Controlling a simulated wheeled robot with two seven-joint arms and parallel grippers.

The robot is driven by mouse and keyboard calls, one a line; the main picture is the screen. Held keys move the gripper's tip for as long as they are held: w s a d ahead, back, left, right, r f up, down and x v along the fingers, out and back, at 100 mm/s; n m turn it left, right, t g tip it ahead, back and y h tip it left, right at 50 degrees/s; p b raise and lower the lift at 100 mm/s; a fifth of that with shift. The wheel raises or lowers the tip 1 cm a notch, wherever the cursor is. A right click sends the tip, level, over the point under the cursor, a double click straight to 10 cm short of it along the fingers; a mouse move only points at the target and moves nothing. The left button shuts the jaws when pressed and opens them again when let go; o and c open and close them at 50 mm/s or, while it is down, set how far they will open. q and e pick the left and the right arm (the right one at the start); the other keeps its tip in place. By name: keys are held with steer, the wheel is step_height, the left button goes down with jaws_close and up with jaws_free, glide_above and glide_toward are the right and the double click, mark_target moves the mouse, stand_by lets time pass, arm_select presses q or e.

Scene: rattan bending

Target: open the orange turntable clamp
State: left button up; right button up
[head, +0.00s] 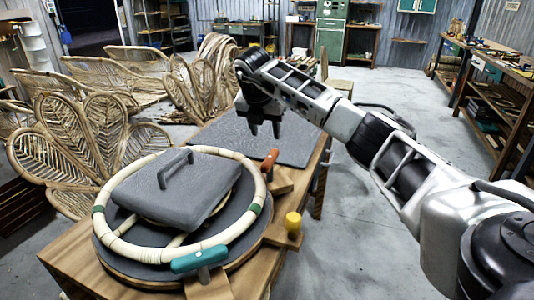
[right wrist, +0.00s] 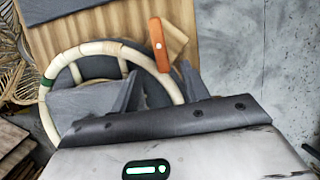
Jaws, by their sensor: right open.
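The orange turntable clamp (head: 270,160) stands at the far right edge of the round turntable, beside the pale rattan ring (head: 138,252). In the right wrist view the orange clamp (right wrist: 160,45) shows as an upright bar next to the ring (right wrist: 68,62), just beyond my fingertips. My right gripper (head: 264,132) is open and empty, pointing down above the table behind the clamp in the head view. Its fingers (right wrist: 160,90) spread apart in the wrist view, with no contact with the clamp visible. My left gripper is not in view.
A grey weight with a handle (head: 170,190) lies inside the ring. A teal clamp (head: 200,259) sits at the turntable's front edge. A yellow knob (head: 292,222) stands to the right. A dark mat (head: 300,150) covers the table's far part. Rattan chair frames (head: 90,140) stand left.

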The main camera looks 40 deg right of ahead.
mark_target(270, 157)
steer(key=x, duration=1.1)
steer(key=shift+f, duration=0.35)
steer(key=c, duration=1)
